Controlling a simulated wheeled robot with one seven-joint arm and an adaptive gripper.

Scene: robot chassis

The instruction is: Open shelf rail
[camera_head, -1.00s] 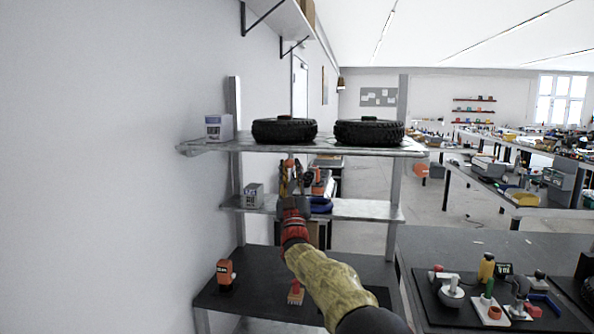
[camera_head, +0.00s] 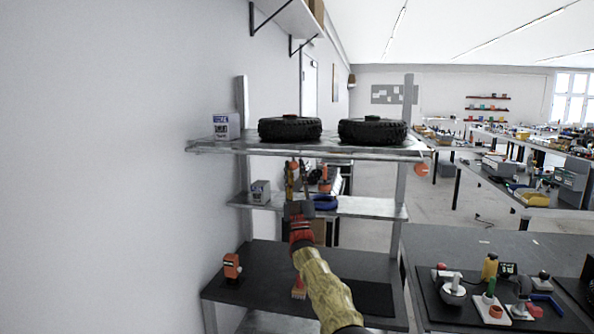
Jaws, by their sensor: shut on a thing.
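The shelf rail (camera_head: 345,154) is the thin front edge strip along the upper grey shelf (camera_head: 228,147). It runs across the picture below two black tyres. My gripper (camera_head: 297,168) is in the middle, raised at the end of my arm, with its fingertips up at the underside of this front edge. Its fingers are shut on the rail, though the contact itself is small and partly hidden by the gripper. The upper shelf is level, with its right front corner by the right post.
Two tyres (camera_head: 290,129) (camera_head: 372,132) and a white box (camera_head: 221,127) stand on the upper shelf. A grey box (camera_head: 260,192) stands on the middle shelf (camera_head: 365,208). An orange tool (camera_head: 231,268) stands on the dark lower shelf. A wall closes the left side; a workbench (camera_head: 440,243) stands right.

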